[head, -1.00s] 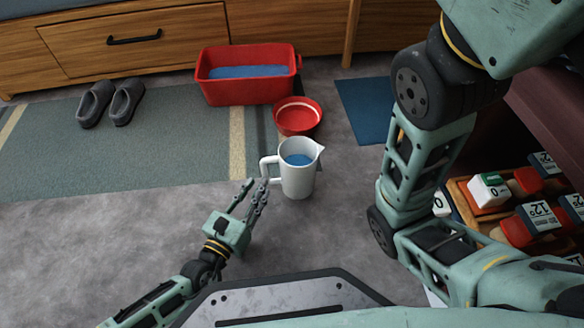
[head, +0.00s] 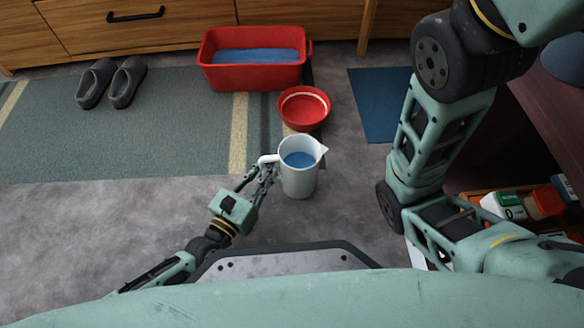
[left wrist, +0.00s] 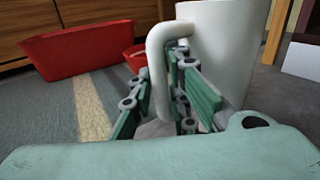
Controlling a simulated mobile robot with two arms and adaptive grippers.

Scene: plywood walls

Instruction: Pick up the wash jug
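The wash jug (head: 298,181) is a white jug with blue inside, standing upright on the grey floor in the head view. Its handle points left, toward my left gripper (head: 260,174). In the left wrist view the jug body (left wrist: 228,50) stands at the right. Its white handle (left wrist: 160,75) comes down between the two fingers of my left gripper (left wrist: 160,98). The fingers look apart, with some gap beside the handle; firm contact does not show. My right gripper is out of view; only parts of my right arm show.
A red bowl (head: 304,122) stands just behind the jug, and a red tub (head: 253,78) with blue inside is farther back. Grey slippers (head: 112,83) lie on a striped rug at left. A blue mat (head: 368,106) and a crate of bottles (head: 474,196) are at right.

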